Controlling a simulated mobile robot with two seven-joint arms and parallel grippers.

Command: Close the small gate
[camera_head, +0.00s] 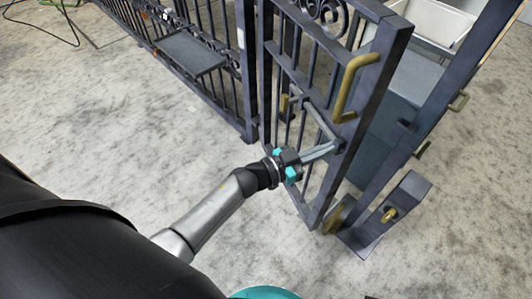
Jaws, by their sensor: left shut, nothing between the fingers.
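The small gate (363,119) is a dark metal leaf with vertical bars, scrollwork at the top and a brass handle (350,87). It stands ajar, with a gap between its free edge and the dark post (437,95) on the right. A dark post (247,65) stands at its left side. My left gripper (334,149) reaches in from the lower left to the gate's lower front, near its free edge. Its fingers are shut and hold nothing. I cannot tell whether they touch the bars. My right gripper is not in view.
The right post has a dark foot (405,200) with brass fittings on the floor. A dark fence (217,45) with a small shelf (191,53) runs to the upper left. A pale container (430,22) stands behind the gate. The mottled grey floor (100,120) is clear in front.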

